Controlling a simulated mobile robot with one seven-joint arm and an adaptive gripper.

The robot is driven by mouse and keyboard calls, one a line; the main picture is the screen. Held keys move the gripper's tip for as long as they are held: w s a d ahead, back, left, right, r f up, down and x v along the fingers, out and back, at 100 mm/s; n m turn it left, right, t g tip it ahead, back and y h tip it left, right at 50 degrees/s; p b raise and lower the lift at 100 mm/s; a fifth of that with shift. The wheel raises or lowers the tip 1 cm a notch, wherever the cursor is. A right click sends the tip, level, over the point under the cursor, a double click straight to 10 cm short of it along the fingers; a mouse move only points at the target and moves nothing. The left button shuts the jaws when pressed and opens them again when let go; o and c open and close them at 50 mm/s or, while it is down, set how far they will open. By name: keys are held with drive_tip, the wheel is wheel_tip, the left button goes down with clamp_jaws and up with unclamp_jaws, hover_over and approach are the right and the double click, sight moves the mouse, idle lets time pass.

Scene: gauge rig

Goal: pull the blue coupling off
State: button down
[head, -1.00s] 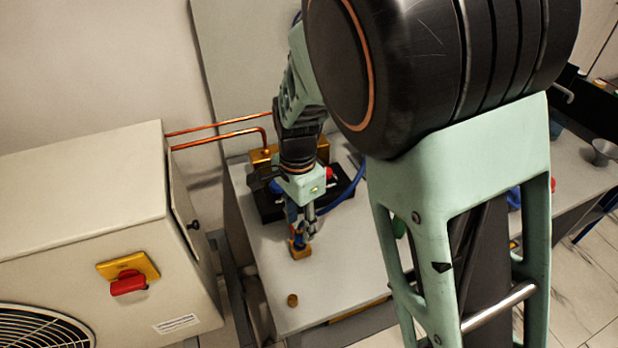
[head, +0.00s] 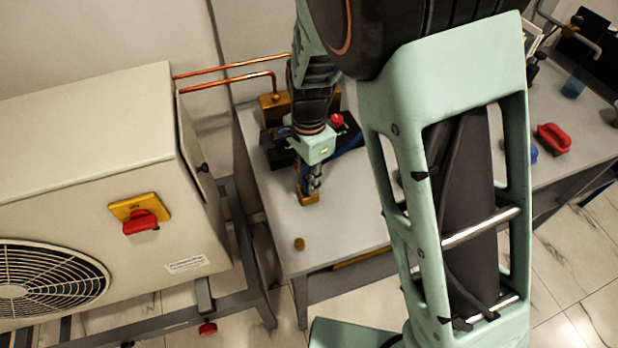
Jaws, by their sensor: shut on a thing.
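My gripper (head: 310,188) points down over the white bench top, just above a small brass block (head: 308,200). It is shut on the blue coupling (head: 301,185), which is mostly hidden by the fingers and shows only as a bit of blue. I cannot tell whether the coupling is still seated on the brass block or lifted off it. A blue hose (head: 350,146) runs behind my wrist, partly hidden by my arm.
A dark manifold (head: 278,152) with a red knob (head: 337,119) stands behind the gripper. A small brass cap (head: 299,244) lies at the front. A beige fan unit (head: 90,150) with a red switch stands left. The bench (head: 345,220) is clear around the cap.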

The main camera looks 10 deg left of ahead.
drive_tip(key=c, duration=2.5)
unclamp_jaws()
drive_tip(key=shift+c, duration=0.2)
clamp_jaws()
drive_tip(key=shift+r, duration=0.25)
drive_tip(key=shift+r+p, duration=2.35)
drive_tip(key=shift+r, duration=0.05)
